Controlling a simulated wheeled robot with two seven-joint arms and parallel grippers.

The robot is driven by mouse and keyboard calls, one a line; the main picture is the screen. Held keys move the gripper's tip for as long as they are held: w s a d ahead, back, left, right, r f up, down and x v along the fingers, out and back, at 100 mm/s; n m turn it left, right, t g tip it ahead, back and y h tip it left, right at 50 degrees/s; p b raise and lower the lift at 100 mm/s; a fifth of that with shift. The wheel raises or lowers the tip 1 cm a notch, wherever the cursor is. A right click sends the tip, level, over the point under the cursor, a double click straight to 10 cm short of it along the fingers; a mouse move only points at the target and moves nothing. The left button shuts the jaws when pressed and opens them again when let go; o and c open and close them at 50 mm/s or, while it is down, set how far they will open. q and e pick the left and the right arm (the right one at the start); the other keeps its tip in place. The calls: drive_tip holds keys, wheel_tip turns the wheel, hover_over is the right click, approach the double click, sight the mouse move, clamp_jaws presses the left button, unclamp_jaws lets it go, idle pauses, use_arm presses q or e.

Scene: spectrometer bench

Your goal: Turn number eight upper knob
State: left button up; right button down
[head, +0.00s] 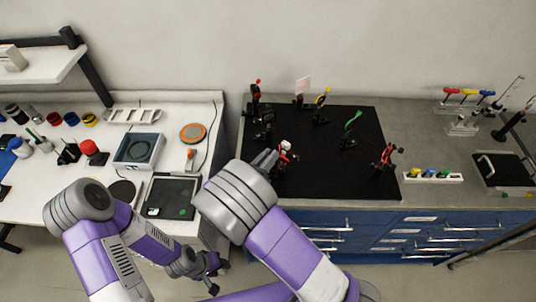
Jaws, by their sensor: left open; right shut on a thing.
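Several small optical mounts with coloured knobs stand on the black breadboard (325,180). My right gripper (276,159) is at a mount with red and white parts (286,150) near the board's front left. It is shut on a small part there, seemingly a knob; the jaws and my wrist hide much of it. I cannot read any number on the mounts. My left gripper (213,275) is open and empty, low in front of the bench edge, away from the mounts.
Other mounts stand close by: a black one (265,121), a yellow-topped one (321,105), a green-topped one (350,128) and a red one (386,157). A rack with coloured pieces (432,176) lies to the right. The left bench holds a scale (171,194) and jars.

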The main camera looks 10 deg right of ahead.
drive_tip(key=c, duration=1.1)
unclamp_jaws()
drive_tip(key=shift+o, duration=0.2)
drive_tip(key=v, duration=0.7)
drive_tip(key=shift+s+a, duration=0.2)
